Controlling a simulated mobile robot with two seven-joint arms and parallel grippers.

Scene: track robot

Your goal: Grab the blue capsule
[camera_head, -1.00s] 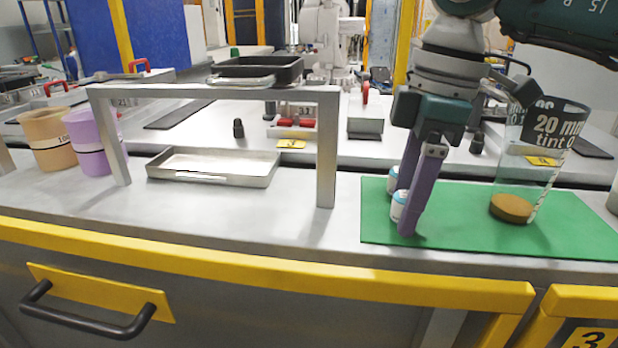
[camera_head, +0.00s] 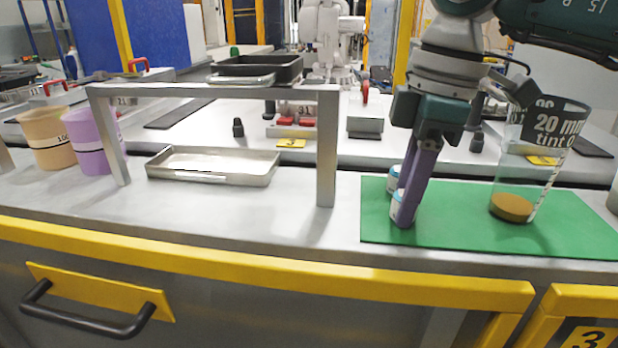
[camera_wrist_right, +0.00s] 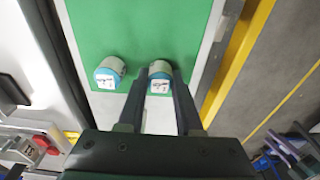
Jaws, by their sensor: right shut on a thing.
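Two small white and blue capsules sit on the green mat (camera_head: 470,222). My right gripper (camera_head: 404,212) points down and is shut on the nearer capsule (camera_head: 396,208), which its purple fingers partly hide in the head view. In the right wrist view this capsule (camera_wrist_right: 161,70) is between the two fingertips. The other capsule (camera_head: 394,182) stands just behind, partly covered by the fingers; it also shows in the right wrist view (camera_wrist_right: 109,72), left of the fingers and apart from them. My left gripper is not in view.
A clear cylinder with a brown base (camera_head: 512,207) stands on the mat to the right. A metal stand (camera_head: 327,150) is to the left, with a shallow tray (camera_head: 212,166) beneath it. Orange (camera_head: 45,138) and purple (camera_head: 92,140) cups stand at the far left.

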